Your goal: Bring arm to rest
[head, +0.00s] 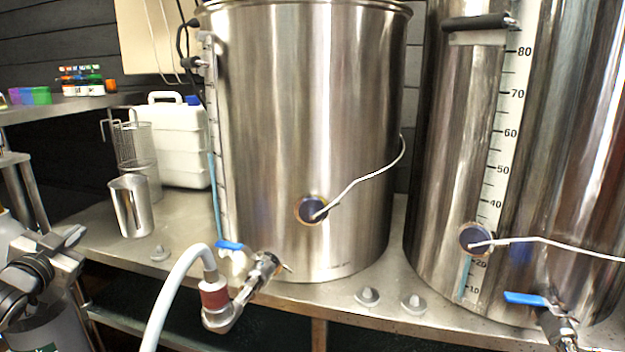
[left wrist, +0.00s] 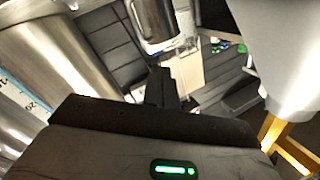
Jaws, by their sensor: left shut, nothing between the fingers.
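My left gripper (head: 70,240) is at the left edge of the head view, in front of the steel bench (head: 100,225). It is shut and empty. In the left wrist view its dark fingers (left wrist: 160,85) are together with nothing between them. A steel cup (head: 131,205) stands on the bench to the right of the gripper, apart from it in the picture. My right gripper is not in view.
Two large steel kettles (head: 300,120) (head: 450,150) stand on the bench, with valves at the front. A pale hose (head: 170,290) hangs from the first kettle's valve. A white canister (head: 182,145) and a mesh basket (head: 134,145) stand behind the cup. A shelf (head: 60,110) holds small bottles.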

